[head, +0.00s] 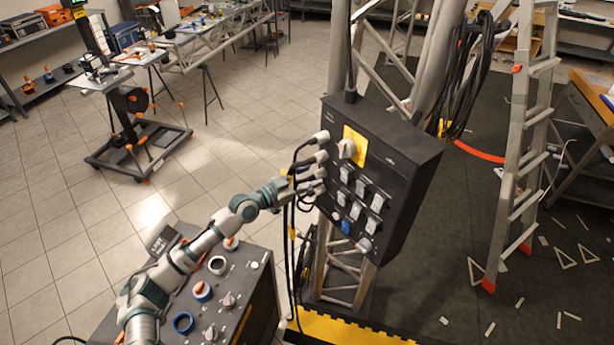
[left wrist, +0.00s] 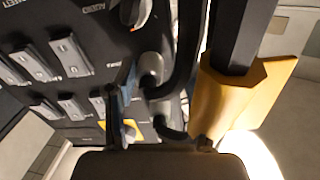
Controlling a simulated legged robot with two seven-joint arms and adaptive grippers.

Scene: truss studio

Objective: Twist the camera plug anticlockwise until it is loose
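A dark power box (head: 385,165) hangs on a truss. Along its left edge stick out several pale grey plugs (head: 318,157) with black cables hanging down. My left gripper (head: 293,186) is beside the lower plugs, partly hidden among cables. In the left wrist view, my left gripper (left wrist: 163,125) has its two fingers apart. A grey plug (left wrist: 150,70) with a thick black cable lies just beyond the fingertips, close to one finger; contact cannot be told. Another plug (left wrist: 172,128) shows between the fingers. I cannot read which plug is the camera one. My right gripper is not in view.
The box face carries a rotary switch on a yellow plate (head: 355,146) and several white switches. A yellow block (left wrist: 235,95) on a dark bar stands close beside the gripper. A control desk (head: 220,300) stands below my arm. A ladder (head: 525,150) is at right.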

